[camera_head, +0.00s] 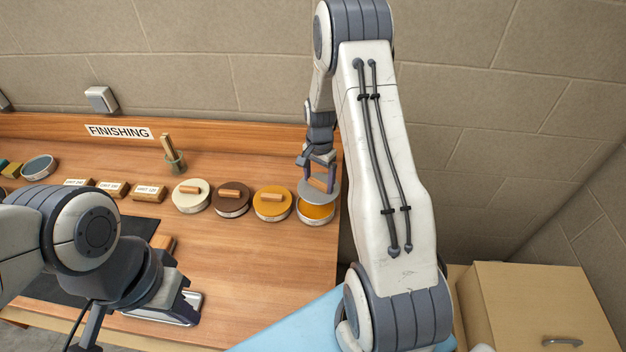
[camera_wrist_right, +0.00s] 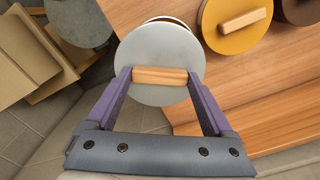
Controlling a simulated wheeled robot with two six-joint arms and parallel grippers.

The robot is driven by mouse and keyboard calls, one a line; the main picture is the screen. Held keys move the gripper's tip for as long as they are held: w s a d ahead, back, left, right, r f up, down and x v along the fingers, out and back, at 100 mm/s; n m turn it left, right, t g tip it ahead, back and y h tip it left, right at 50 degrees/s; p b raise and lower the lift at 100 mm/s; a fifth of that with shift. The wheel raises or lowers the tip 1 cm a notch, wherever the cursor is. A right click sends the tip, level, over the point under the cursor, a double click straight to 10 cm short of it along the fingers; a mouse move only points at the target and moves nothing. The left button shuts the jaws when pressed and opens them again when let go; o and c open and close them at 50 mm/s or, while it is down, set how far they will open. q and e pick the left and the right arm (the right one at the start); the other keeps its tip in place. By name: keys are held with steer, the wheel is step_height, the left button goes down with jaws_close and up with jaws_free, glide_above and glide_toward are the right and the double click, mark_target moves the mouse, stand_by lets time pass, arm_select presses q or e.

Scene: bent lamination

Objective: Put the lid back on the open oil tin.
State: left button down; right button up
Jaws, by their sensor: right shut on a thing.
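The open oil tin (camera_head: 315,212) stands at the right end of the row, near the bench's right edge, with orange-yellow oil showing inside. My right gripper (camera_head: 319,172) is shut on the wooden handle of the grey round lid (camera_head: 308,193). The lid is above the tin and hides its back part. In the right wrist view the lid (camera_wrist_right: 160,50) sits between the fingers of my right gripper (camera_wrist_right: 160,77), covering nearly all of the tin beneath. My left gripper (camera_head: 140,312) is low at the left front, partly hidden by its own arm; its jaws are unclear.
Three lidded tins, yellow (camera_head: 272,202), brown (camera_head: 232,198) and cream (camera_head: 191,195), stand left of the open tin. Several wood blocks (camera_head: 112,189) and a brush pot (camera_head: 175,162) are further left.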

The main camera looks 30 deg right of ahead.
steer(key=shift+w+a+f+b, duration=0.1)
steer(key=shift+a+f+b, duration=0.1)
steer(key=shift+f+b, duration=0.25)
steer(key=shift+w+a+f+b, duration=0.15)
steer(key=shift+f+b, duration=0.15)
steer(key=shift+f, duration=0.25)
steer(key=shift+f+b, duration=1.55)
steer(key=shift+f, duration=0.65)
steer(key=shift+f, duration=0.15)
steer(key=o, duration=1.1)
steer(key=shift+r+p, duration=2.45)
steer(key=shift+r, duration=1.1)
